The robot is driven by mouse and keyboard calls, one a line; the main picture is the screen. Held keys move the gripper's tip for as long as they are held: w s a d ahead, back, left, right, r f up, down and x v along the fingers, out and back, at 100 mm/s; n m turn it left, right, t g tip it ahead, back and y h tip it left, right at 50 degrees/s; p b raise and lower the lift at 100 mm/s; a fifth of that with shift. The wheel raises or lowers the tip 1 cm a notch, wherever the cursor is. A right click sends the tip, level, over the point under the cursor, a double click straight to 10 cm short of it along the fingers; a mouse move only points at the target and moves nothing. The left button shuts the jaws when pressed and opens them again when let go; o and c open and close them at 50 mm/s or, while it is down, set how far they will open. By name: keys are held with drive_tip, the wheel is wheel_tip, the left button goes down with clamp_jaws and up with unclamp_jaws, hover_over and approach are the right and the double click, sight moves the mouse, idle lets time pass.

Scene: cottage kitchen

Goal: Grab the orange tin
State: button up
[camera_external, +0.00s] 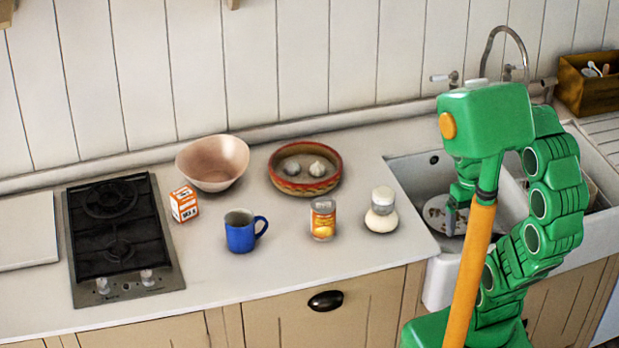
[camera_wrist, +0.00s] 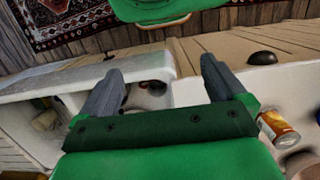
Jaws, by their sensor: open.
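The orange tin (camera_external: 323,219) stands upright on the counter, right of the blue mug and left of a cream jar. It also shows at the right edge of the wrist view (camera_wrist: 278,130), partly beside my gripper's body. My gripper (camera_wrist: 165,92) is open and empty in the wrist view, with its two grey fingers apart. In the external view my gripper (camera_external: 456,214) hangs over the sink, to the right of the tin and apart from it.
A blue mug (camera_external: 240,232) and a cream jar (camera_external: 381,212) flank the tin. A woven bowl (camera_external: 279,182) with pale bulbs, a pink bowl (camera_external: 213,163), an orange-white box (camera_external: 184,204) and a black hob (camera_external: 113,238) are further off. The counter in front of the tin is clear.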

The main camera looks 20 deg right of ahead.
wheel_tip(320, 180, up, 5)
drive_tip(key=n+t, duration=0.2)
drive_tip(key=n, duration=3.3)
hover_over(323, 206)
wheel_tip(323, 206, down, 14)
drive_tip(key=shift+r, duration=0.15)
drive_tip(key=shift+w+d+f, duration=0.1)
drive_tip(key=shift+w+f, duration=0.05)
drive_tip(key=shift+f, duration=1.15)
drive_tip(key=shift+w+d+f, duration=0.1)
drive_tip(key=shift+f, duration=1.2)
